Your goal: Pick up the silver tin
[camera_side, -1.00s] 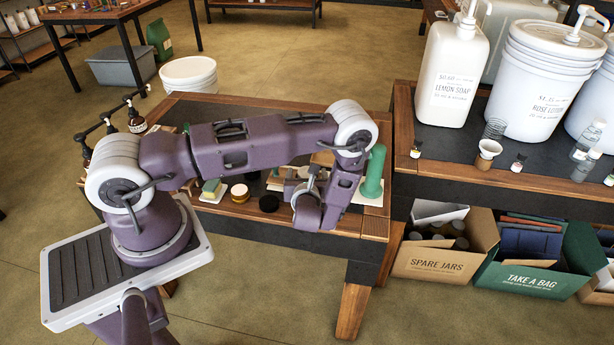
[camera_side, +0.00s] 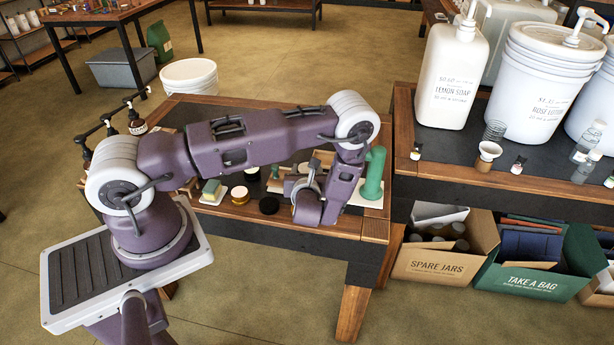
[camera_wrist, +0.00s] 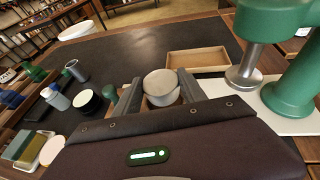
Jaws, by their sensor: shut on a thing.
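The silver tin (camera_wrist: 162,85) is a small round tin with a pale grey lid, seen near the middle of the wrist view. My gripper (camera_wrist: 160,92) is shut on it, with one grey finger on each side. In the side view my gripper (camera_side: 294,186) is above the right part of the low table, partly behind my own wrist. I cannot make out the tin clearly there. How far the tin is from the table top is hard to tell.
A green press (camera_wrist: 290,80) on a white board stands close on the right. An empty wooden tray (camera_wrist: 197,61) lies just beyond the tin. A white-topped jar (camera_wrist: 87,101), bottles and soap blocks (camera_wrist: 30,150) are on the left. The dark table top (camera_wrist: 130,55) beyond is clear.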

